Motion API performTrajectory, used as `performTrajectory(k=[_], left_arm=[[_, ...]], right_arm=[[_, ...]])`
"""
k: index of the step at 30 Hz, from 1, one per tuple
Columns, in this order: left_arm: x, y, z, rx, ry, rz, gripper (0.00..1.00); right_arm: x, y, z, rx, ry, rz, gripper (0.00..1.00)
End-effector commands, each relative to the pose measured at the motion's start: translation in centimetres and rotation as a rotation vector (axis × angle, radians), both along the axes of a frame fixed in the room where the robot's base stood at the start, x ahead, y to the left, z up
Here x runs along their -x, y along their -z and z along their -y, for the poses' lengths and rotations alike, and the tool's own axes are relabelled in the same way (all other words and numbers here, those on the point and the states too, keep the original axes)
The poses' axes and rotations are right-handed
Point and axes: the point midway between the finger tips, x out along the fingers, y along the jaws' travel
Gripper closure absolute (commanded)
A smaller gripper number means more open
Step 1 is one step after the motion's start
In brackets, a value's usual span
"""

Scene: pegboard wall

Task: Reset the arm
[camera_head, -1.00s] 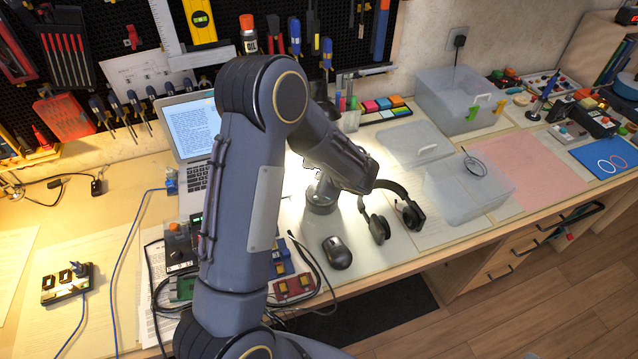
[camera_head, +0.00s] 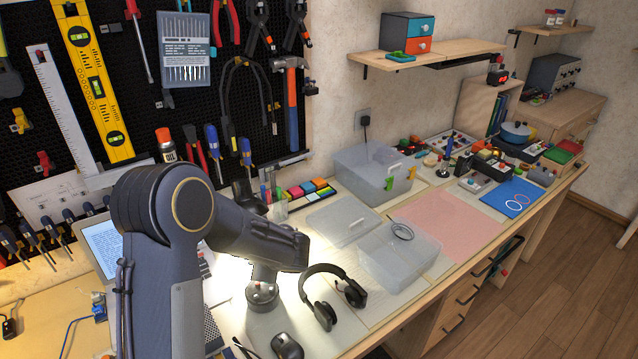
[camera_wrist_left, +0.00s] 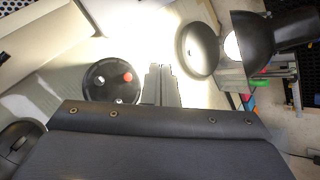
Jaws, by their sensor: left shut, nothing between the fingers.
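My left arm, dark grey, rises from the lower left of the head view and bends over the workbench (camera_head: 366,312). Its forearm reaches right, above a round lamp base, and hides what lies behind it. I cannot make out the fingers there. In the left wrist view my left gripper (camera_wrist_left: 161,82) shows as narrow fingers, shut and empty. A black round base with a red button (camera_wrist_left: 112,80) is left of the fingers, and a black lamp head (camera_wrist_left: 275,42) is at the upper right. My right gripper is not in view.
Black headphones (camera_head: 322,312) and a mouse (camera_head: 287,346) lie close to the arm. A laptop (camera_head: 104,247) is partly behind it. Clear bins (camera_head: 372,180) and a pink mat (camera_head: 450,222) are farther right. A tool pegboard (camera_head: 190,115) stands behind.

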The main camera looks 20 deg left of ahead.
Motion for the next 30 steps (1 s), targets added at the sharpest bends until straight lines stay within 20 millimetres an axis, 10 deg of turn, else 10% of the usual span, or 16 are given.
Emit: performTrajectory(k=[5,13,21,30], left_arm=[[1.7,-1.5,-0.8,0.062,-0.083,0.022,1.0],[12.5,-7.4,-1.4,0.462,-0.528,0.143,1.0],[22.8,-11.3,3.7,0.97,-0.924,0.271,1.0],[28.1,-13.6,9.6,1.399,-1.143,0.347,1.0]], right_arm=[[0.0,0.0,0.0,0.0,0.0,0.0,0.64],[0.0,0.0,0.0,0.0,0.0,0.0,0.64],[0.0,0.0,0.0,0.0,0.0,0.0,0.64],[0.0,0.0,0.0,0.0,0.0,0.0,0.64]])
